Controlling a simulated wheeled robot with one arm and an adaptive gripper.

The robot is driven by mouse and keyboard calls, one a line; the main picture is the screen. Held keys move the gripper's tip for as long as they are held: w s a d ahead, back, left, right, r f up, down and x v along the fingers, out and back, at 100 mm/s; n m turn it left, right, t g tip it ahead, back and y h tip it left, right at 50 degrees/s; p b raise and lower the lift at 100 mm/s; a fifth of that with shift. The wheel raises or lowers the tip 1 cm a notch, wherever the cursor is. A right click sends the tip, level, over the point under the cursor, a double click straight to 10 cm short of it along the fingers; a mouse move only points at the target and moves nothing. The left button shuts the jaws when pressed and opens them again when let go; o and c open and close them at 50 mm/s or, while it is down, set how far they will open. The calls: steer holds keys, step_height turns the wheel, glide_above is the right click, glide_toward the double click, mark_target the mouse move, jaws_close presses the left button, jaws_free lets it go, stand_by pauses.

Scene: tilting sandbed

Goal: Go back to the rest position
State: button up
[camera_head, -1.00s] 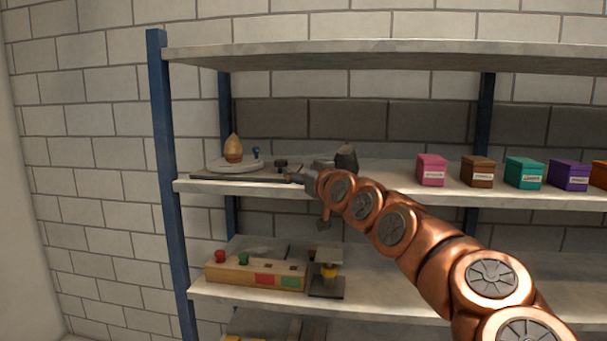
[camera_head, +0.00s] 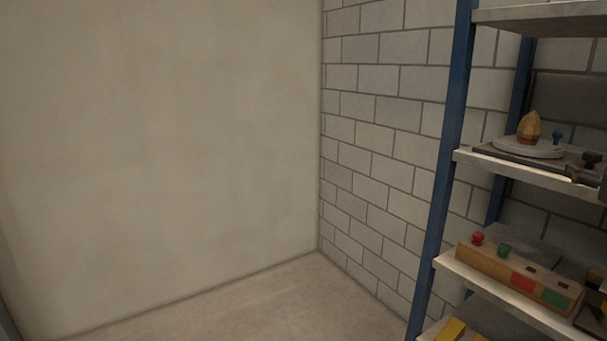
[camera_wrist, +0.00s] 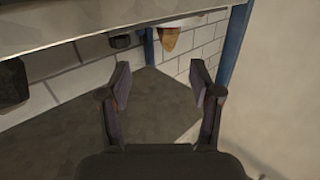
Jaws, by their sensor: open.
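The tilting sandbed is a dark board (camera_head: 488,151) with a pale round dish (camera_head: 518,148), a tan cone-shaped piece (camera_head: 530,126), a blue knob (camera_head: 558,135) and a black knob (camera_head: 592,157). It sits on the shelf at the right of the head view. My gripper (camera_head: 578,172) shows there only in part, beside the board at the picture's right edge. In the wrist view, which looks upside down, my gripper (camera_wrist: 161,80) is open with nothing between its fingers. The cone-shaped piece (camera_wrist: 170,39) shows beyond the fingertips. Contact with the board cannot be told.
A blue shelf post (camera_head: 447,170) stands left of the sandbed. The shelf below holds a wooden box (camera_head: 515,276) with red and green knobs. Shelf surfaces lie above and below my gripper. Bare floor (camera_head: 260,310) and a plain wall (camera_head: 160,150) fill the left.

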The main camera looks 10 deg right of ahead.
steer(key=w+a+f+n+g+y+p, duration=0.1)
steer(key=w+a+f+n+y, duration=0.2)
steer(key=a, duration=0.6)
steer(key=w+a+f+n+g+y+p, duration=0.1)
steer(key=w+a+f+y, duration=0.3)
steer(key=a, duration=0.6)
steer(key=a+f+n+g+y+p, duration=0.2)
steer(key=a+f+g, duration=0.25)
steer(key=a, duration=0.85)
steer(key=s+a+f+g+p, duration=0.1)
steer(key=s+a+f+g, duration=0.3)
steer(key=s, duration=0.5)
steer(key=s+a+f+g+p, duration=0.2)
steer(key=s+a+f+g, duration=0.2)
steer(key=s+a+f, duration=0.3)
steer(key=shift+s+a+f, duration=0.25)
steer(key=shift+s+a, duration=0.55)
steer(key=shift+s, duration=0.15)
steer(key=s, duration=0.2)
steer(key=s+f+g, duration=0.1)
steer(key=s, duration=0.2)
steer(key=s+g+h, duration=0.1)
steer(key=s, duration=0.1)
steer(key=shift+s+a+f+g+p, duration=0.25)
steer(key=shift+a+f+p, duration=0.1)
steer(key=shift+p, duration=0.05)
